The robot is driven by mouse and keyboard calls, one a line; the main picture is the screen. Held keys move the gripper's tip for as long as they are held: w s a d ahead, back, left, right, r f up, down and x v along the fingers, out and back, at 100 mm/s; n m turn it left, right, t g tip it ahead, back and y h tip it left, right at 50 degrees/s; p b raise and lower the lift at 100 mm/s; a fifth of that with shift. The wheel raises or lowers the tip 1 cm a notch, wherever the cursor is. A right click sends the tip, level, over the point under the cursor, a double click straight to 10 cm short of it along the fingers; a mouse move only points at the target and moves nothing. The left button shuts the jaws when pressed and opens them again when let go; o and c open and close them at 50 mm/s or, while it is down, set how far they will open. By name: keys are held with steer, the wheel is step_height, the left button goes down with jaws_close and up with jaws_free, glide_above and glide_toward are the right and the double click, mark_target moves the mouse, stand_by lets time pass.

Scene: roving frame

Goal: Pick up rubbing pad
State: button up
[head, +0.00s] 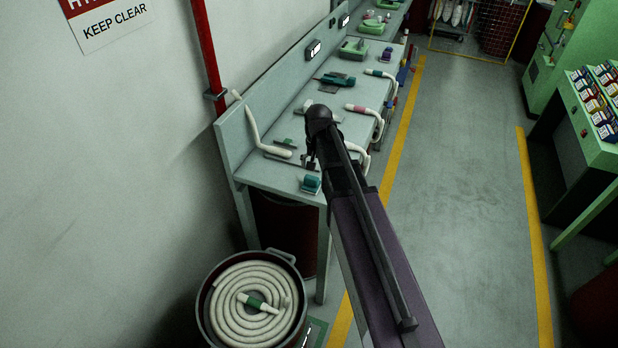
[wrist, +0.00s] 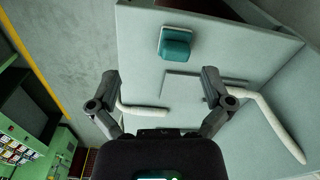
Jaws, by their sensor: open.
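The rubbing pad appears to be the small teal block with a pale base (head: 311,184), near the front end of the closest bench. It also shows in the wrist view (wrist: 176,43), above centre and ahead of my fingertips. My gripper (head: 311,164) is over that bench, just behind the pad in the head view. In the wrist view, my gripper (wrist: 160,76) has its two fingers spread wide, with nothing between the tips. The pad stands apart from both fingers. My arm hides part of the bench in the head view.
A pale bent rod (head: 255,125) lies at the bench's left, with another curved rod (wrist: 143,109) beside a finger in the wrist view. The bench top (wrist: 230,55) around the pad is mostly bare. A pot with coiled rope (head: 240,325) stands on the floor at front.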

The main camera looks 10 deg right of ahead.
mark_target(311, 177)
steer(key=w+m, duration=0.2)
steer(key=w, duration=0.5)
steer(key=shift+r+m, duration=0.15)
steer(key=shift+m, duration=0.15)
steer(key=shift+w+f, duration=0.1)
steer(key=shift+f, duration=0.1)
step_height(311, 177, down, 8)
steer(key=b, duration=0.8)
steer(key=shift+f, duration=0.15)
steer(key=shift+b, duration=0.35)
steer(key=shift+w+f+b, duration=0.2)
steer(key=shift+f+b, duration=2.3)
steer(key=shift+f, duration=0.1)
steer(key=c, duration=1)
